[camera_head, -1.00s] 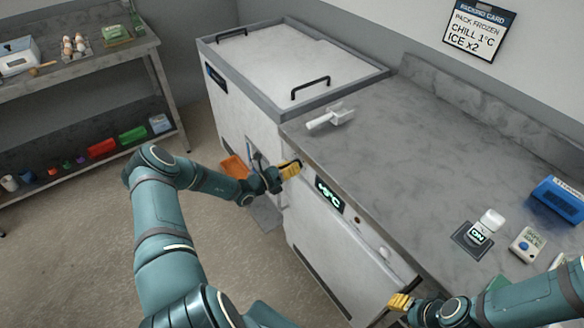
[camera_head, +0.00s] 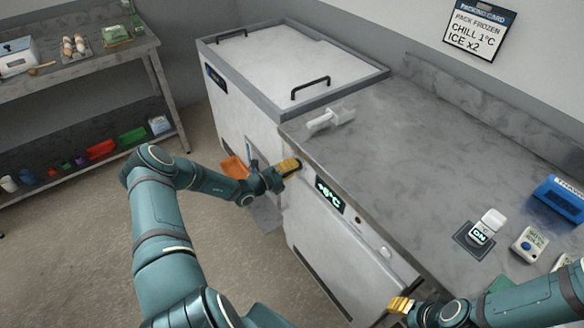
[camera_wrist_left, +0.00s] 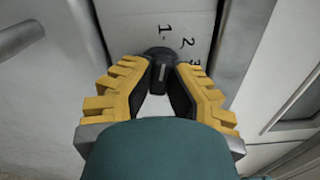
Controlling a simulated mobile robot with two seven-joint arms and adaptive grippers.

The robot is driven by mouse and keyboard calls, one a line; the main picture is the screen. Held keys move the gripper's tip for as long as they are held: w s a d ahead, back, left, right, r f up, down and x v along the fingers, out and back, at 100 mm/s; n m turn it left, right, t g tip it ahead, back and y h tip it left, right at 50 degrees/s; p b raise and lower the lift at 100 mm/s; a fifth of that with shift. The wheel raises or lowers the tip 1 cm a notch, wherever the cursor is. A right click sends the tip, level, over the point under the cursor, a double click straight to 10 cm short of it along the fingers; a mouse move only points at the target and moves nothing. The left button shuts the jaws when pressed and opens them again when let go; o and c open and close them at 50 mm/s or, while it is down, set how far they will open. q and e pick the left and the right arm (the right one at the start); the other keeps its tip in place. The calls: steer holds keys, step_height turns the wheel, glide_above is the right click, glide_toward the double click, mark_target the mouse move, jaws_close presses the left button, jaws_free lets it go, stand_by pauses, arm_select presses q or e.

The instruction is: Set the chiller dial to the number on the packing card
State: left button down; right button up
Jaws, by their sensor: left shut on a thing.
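The white packing card (camera_head: 476,36) on the wall reads "PACK FROZEN, CHILL 1°C, ICE x2". My left gripper (camera_head: 297,164) is at the chiller front, shut on the dark chiller dial (camera_wrist_left: 160,70), which the head view hides. In the left wrist view its yellow fingers sit on both sides of the dial. The numbers 1, 2 and 3 (camera_wrist_left: 181,42) show above and to the right of it. The green display (camera_head: 329,195) seems to read "+0°C". My right gripper (camera_head: 400,304) is low near the counter's front edge, its fingers unclear.
A white scoop (camera_head: 330,119) lies on the grey counter (camera_head: 400,150). A lidded chest (camera_head: 300,60) stands behind left. A lit "ON" device (camera_head: 479,234), a small box with a blue button (camera_head: 529,245) and a blue box (camera_head: 560,200) are at right. The counter's middle is clear.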

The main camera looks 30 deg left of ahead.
arm_select(q)
steer(key=shift+w+r+n, duration=0.25)
steer(key=shift+r+n, duration=0.05)
steer(key=shift+r, duration=0.05)
steer(key=c, duration=0.9)
jaws_free()
steer(key=shift+w+f, duration=0.1)
steer(key=shift+f, duration=0.1)
steer(key=v, duration=1.2)
steer(key=shift+d, duration=0.1)
